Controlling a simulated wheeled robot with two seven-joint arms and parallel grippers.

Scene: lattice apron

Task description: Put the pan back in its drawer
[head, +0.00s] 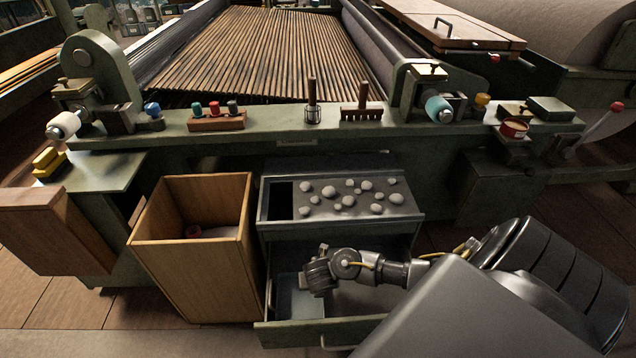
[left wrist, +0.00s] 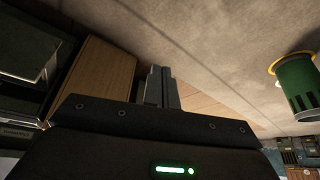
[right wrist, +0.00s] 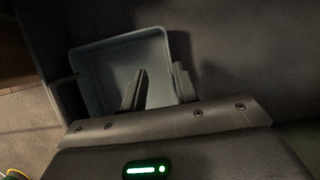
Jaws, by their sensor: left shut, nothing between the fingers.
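The pan, a shallow pale blue-grey tray (head: 305,302), lies inside the open drawer (head: 285,333) toward its left side. It also shows in the right wrist view (right wrist: 112,65). My right gripper (head: 318,278) points down at the pan. In the right wrist view its fingers (right wrist: 160,86) are apart, near the pan's right wall; I cannot tell whether they touch it. The gripper hides part of the pan in the head view. My left gripper (left wrist: 162,70) is shut and empty, away from the drawer, and is outside the head view.
A wooden bin (head: 190,275) stands left of the drawer. A green machine beam (head: 280,138) with small tools runs behind. A green cylinder (left wrist: 300,88) stands in the left wrist view.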

